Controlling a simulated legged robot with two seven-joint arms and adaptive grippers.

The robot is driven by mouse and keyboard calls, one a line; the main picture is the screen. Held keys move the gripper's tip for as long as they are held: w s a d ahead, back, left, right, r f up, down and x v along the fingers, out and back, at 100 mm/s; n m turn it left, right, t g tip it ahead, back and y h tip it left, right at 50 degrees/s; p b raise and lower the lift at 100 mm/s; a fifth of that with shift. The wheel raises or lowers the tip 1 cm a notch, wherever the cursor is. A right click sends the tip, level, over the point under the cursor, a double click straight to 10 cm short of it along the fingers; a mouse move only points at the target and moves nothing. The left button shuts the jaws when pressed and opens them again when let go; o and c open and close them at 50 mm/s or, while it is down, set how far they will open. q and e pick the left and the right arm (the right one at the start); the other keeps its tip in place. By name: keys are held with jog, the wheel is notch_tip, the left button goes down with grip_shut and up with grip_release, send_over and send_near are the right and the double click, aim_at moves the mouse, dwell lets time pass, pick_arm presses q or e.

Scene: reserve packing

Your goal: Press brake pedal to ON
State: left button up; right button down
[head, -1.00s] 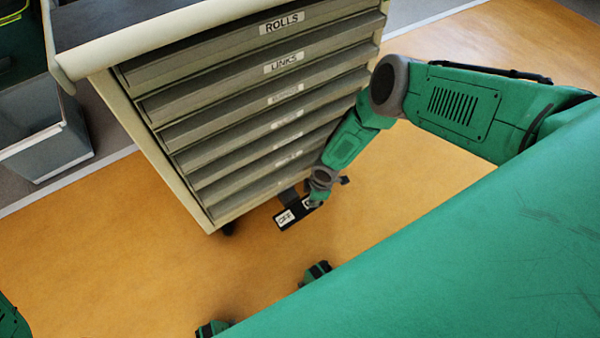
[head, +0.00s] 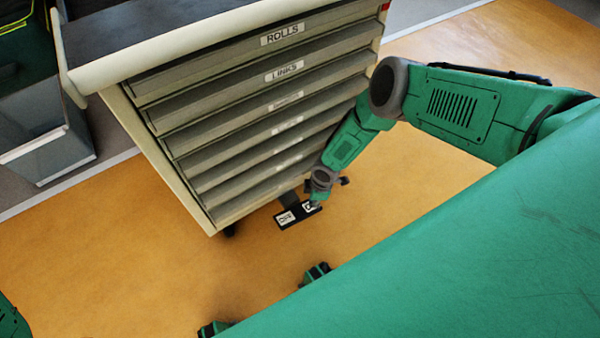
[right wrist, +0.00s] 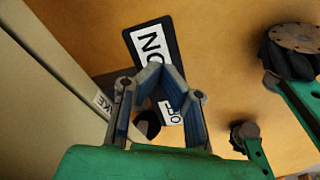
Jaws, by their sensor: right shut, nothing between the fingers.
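The brake pedal (head: 297,214) is a dark bar low at the foot of the drawer cabinet. It has a white OFF label on its left end and another white label on its right end. In the right wrist view the pedal (right wrist: 138,39) shows a large ON label, and the other label is partly behind the fingers. My right gripper (right wrist: 160,70) is shut and empty, its fingertips over the pedal between the labels in that view. In the head view my right gripper (head: 316,201) is at the pedal's right end; contact cannot be told. My left gripper is not in view.
The drawer cabinet (head: 165,190), with drawers labelled ROLLS and LINKS, stands close beside my right arm. A caster shows under its corner. A grey bin (head: 60,160) stands at the left. The orange floor (head: 120,260) in front is clear apart from my own feet.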

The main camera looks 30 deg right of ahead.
jog(key=shift+r+p, duration=1.55)
jog(key=shift+r, duration=0.75)
